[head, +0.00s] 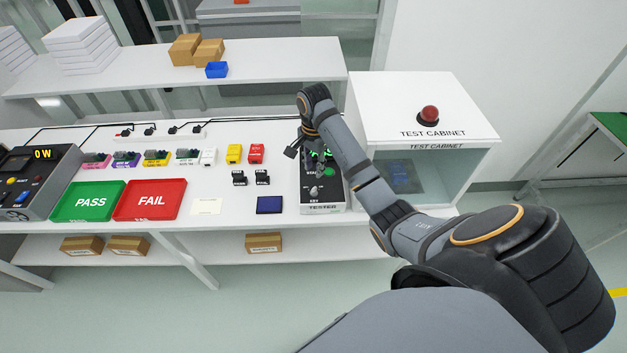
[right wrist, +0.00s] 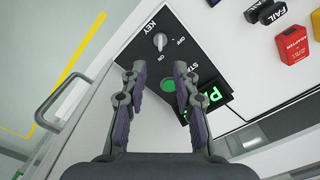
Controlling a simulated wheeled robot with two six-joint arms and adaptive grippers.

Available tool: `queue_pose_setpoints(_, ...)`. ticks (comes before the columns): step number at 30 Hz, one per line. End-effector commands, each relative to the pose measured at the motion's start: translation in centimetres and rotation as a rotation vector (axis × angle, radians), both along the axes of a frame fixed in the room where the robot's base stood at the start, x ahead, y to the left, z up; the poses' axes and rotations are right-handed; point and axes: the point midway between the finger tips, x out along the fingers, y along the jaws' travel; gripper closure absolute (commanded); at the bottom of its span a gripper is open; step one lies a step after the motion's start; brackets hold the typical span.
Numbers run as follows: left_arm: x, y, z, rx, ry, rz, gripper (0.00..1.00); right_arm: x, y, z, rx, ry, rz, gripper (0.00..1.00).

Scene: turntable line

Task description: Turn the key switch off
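The tester (head: 322,207) is a black-topped box beside the test cabinet. Its silver key switch (head: 314,191) sits near the front, above the KEY label. In the right wrist view the key switch (right wrist: 160,41) is a grey knob with ON and OFF marks; its handle seems to point toward ON. My right gripper (head: 298,151) is over the tester, behind the key switch in the head view. In the right wrist view my right gripper (right wrist: 159,74) is open and empty, its fingers apart and short of the knob. My left gripper is in neither view.
A green start button (right wrist: 168,85) and a lit green display (right wrist: 208,97) lie close to the fingers. The test cabinet (head: 425,105) with a red button stands right of the tester. Black connectors (head: 262,177) and a blue pad (head: 270,205) lie to the left.

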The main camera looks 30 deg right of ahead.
Motion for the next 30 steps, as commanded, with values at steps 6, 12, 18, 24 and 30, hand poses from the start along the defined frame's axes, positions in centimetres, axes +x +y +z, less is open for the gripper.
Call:
queue_pose_setpoints(6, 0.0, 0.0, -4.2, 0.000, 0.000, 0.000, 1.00, 0.0, 0.0, -4.3, 0.000, 0.000, 0.001, 0.70)
queue_pose_setpoints(12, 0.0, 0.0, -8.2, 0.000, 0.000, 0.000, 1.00, 0.0, 0.0, -8.2, 0.000, 0.000, 0.002, 0.70)
queue_pose_setpoints(18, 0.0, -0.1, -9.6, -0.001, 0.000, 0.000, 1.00, 0.0, 0.0, -10.0, -0.001, -0.001, 0.002, 0.70)
queue_pose_setpoints(24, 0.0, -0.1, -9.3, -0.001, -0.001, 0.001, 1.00, 0.0, 0.0, -9.8, -0.001, -0.001, 0.002, 0.70)
queue_pose_setpoints(30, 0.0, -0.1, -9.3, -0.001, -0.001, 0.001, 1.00, 0.0, 0.0, -9.8, 0.000, -0.001, 0.002, 0.93)
